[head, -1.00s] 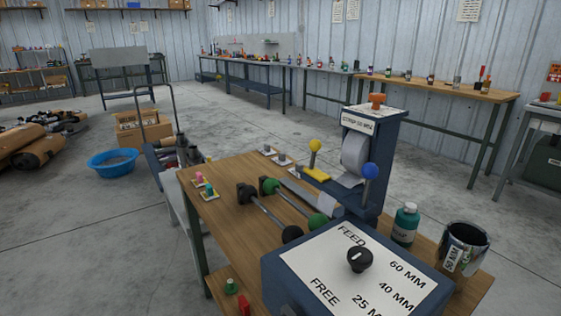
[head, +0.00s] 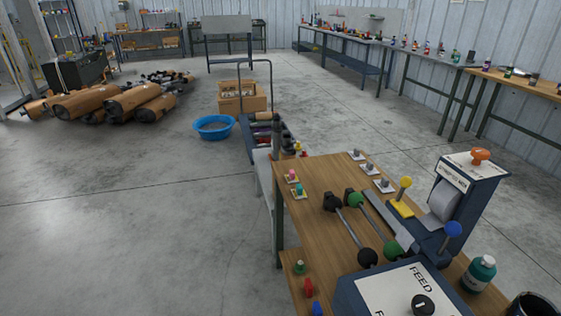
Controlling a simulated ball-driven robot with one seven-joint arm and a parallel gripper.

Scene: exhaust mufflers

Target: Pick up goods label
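No piece that I can tell for sure as the goods label shows in the head view. A blue dispenser (head: 478,192) with an orange knob on top holds a white roll (head: 443,200) at the right of the wooden bench (head: 318,228). Pale material (head: 404,239) shows below the roll, partly hidden by a blue-knobbed lever (head: 452,231). A blue box with a white panel marked FEED (head: 392,290) stands at the bench's front, cut by the lower edge. My gripper is not in view.
Rollers with black and green ends (head: 352,222) and small knobbed plates (head: 371,168) lie on the bench. A green bottle (head: 480,272) stands at right. A cart (head: 262,150), blue basin (head: 214,127) and mufflers (head: 110,103) stand beyond.

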